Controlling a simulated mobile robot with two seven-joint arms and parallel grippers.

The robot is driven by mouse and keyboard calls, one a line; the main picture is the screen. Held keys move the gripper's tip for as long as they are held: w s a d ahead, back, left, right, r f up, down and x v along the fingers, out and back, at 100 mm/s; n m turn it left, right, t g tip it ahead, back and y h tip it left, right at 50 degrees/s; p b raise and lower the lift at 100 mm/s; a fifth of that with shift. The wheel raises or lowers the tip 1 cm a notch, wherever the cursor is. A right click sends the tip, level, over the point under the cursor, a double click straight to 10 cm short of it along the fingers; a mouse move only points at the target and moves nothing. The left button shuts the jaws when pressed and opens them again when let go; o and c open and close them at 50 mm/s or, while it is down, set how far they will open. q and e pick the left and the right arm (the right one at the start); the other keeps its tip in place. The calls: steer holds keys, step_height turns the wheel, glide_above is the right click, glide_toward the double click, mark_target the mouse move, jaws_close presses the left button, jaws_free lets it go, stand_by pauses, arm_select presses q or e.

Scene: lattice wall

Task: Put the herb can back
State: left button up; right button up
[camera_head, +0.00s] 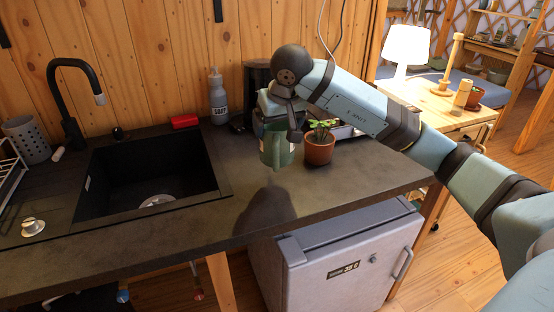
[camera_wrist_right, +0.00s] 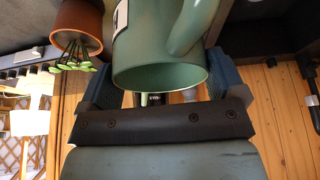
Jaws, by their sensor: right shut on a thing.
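The green herb can (camera_head: 277,152) has a loop handle and is in my right gripper (camera_head: 278,122), over the dark counter beside a potted plant. In the right wrist view the herb can (camera_wrist_right: 160,50) sits between the two fingers of the right gripper (camera_wrist_right: 162,88). Its open rim faces the palm, and its handle and part of a pale label show. The can looks upright in the head view, with a dark shadow on the counter in front of it. Whether its base touches the counter is hard to tell. My left gripper is out of view.
A terracotta pot with a green plant (camera_head: 319,150) stands close to the can's right. A grey bottle (camera_head: 217,97) and a red block (camera_head: 185,121) are at the back. A black sink (camera_head: 140,180) is to the left. The front counter (camera_head: 200,222) is clear.

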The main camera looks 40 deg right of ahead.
step_height(320, 180, down, 5)
steer(key=shift+f, duration=0.1)
steer(key=shift+f+b, duration=0.3)
steer(key=shift+f, duration=1.5)
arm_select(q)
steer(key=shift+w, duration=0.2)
arm_select(e)
steer(key=shift+f, duration=0.15)
steer(key=o, duration=0.7)
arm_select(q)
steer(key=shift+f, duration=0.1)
